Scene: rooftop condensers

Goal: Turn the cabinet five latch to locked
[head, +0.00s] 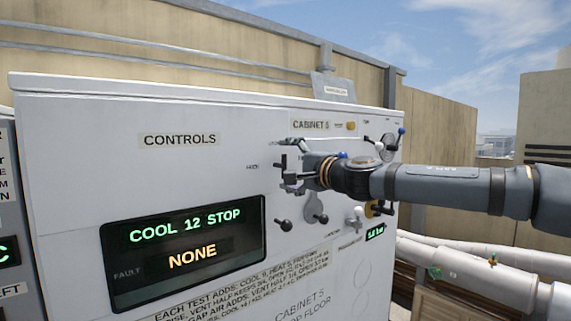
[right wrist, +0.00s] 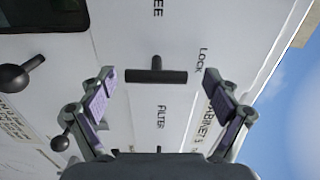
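The cabinet five front (head: 80,200) is a pale grey panel with a "CABINET 5" label at its upper right. My right gripper (head: 290,168) reaches in from the right, close in front of this panel. In the right wrist view a dark T-shaped latch (right wrist: 156,76) lies ahead of the right gripper (right wrist: 158,88), in line with the gap between its two spread, purple-padded fingers. Neither finger visibly touches it. A "LOCK" label sits near one end of the bar, and a partly cut-off label ending "EE" lies above it. In the head view the gripper hides the latch. My left gripper is out of view.
A black knob (right wrist: 14,77) stands out left of the fingers. A display (head: 185,250) reads "COOL 12 STOP" and "NONE". Below my right gripper are a black ball-ended lever (head: 283,225) and other controls. White pipes (head: 470,262) run at the lower right.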

